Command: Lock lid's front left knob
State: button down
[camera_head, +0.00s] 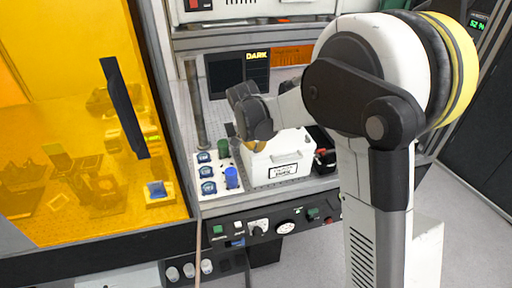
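The white lidded box (279,172) stands on the bench with a printed label on its front face. My wrist is over its back left part, and my gripper hangs at its left side. The fingers are mostly hidden by the wrist, so I cannot tell whether they are open or shut, or whether they touch anything. A small yellowish part shows just below the wrist at the box's left edge; I cannot tell what it is. The front left knob cannot be made out clearly.
A white plate (207,211) with several blue-topped parts and a blue cylinder (231,178) lies left of the box. A dark post (195,105) stands behind it. A screen (238,75) reading DARK is at the back. An amber enclosure (60,130) fills the left.

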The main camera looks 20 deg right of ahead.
jog(key=m, duration=0.2)
jog(key=m+g+h, duration=0.1)
jog(key=m, duration=0.2)
jog(key=shift+w+a+m+g, duration=0.1)
jog(key=shift+m+g, duration=0.2)
jog(key=m+g, duration=0.1)
jog(key=m, duration=0.4)
jog(key=shift+g+h+b, duration=0.3)
jog(key=shift+g+h, duration=0.1)
jog(key=c, duration=1.6)
grip_release()
jog(key=v, duration=1.2)
jog(key=shift+w, duration=0.15)
